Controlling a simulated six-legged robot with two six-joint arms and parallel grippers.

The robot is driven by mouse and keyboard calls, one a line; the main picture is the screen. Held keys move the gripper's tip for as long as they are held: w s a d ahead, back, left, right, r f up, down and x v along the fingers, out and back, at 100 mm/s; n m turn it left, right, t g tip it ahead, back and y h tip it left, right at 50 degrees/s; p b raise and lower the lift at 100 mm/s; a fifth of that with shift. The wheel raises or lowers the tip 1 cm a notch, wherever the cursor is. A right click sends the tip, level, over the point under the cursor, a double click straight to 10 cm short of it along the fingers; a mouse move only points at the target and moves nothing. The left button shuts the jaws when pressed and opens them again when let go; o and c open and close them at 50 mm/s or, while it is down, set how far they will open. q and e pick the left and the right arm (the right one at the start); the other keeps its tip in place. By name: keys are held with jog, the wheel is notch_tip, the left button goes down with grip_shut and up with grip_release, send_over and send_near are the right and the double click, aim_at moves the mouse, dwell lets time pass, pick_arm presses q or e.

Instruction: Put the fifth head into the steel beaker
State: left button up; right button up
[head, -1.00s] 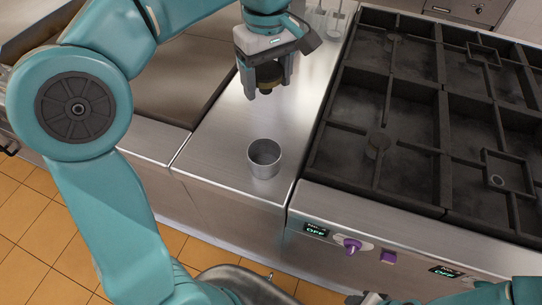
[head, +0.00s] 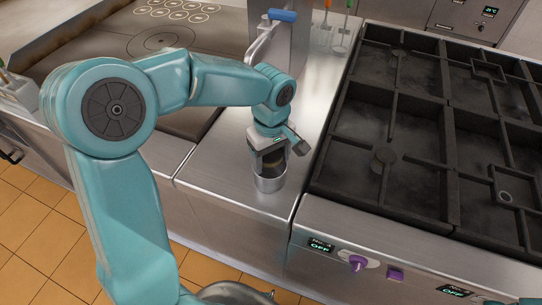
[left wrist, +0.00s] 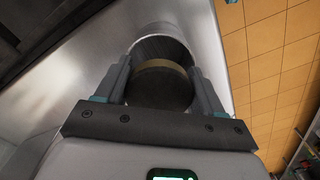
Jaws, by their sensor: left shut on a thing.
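The steel beaker (head: 269,183) stands upright on the steel counter strip between the griddle and the burner grates. My left gripper (head: 270,165) points down at its mouth, with the fingertips at or just inside the rim. It is shut on the fifth head, a dark round piece with a tan band. In the left wrist view the head (left wrist: 160,88) sits between the two fingers, with the beaker wall (left wrist: 163,36) beyond it. How deep the head is in the beaker is hidden. My right gripper is out of view.
Black burner grates (head: 415,150) lie right of the beaker, above a front panel with a purple knob (head: 357,263). A griddle (head: 120,60) with several pale rings lies at the back left. Utensils with orange and green handles (head: 335,32) stand behind.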

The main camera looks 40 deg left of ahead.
pick_arm(q)
jog(key=shift+s+a+f, duration=0.1)
jog(key=shift+f+b, duration=0.25)
jog(key=shift+b, duration=0.1)
jog(key=shift+s+d+f+b, duration=0.25)
jog(key=shift+f+b, duration=0.05)
jog(key=shift+f, duration=0.1)
jog(key=o, duration=1.2)
jog(key=shift+f, duration=0.1)
jog(key=shift+s+a, duration=0.1)
jog(key=shift+a, duration=0.05)
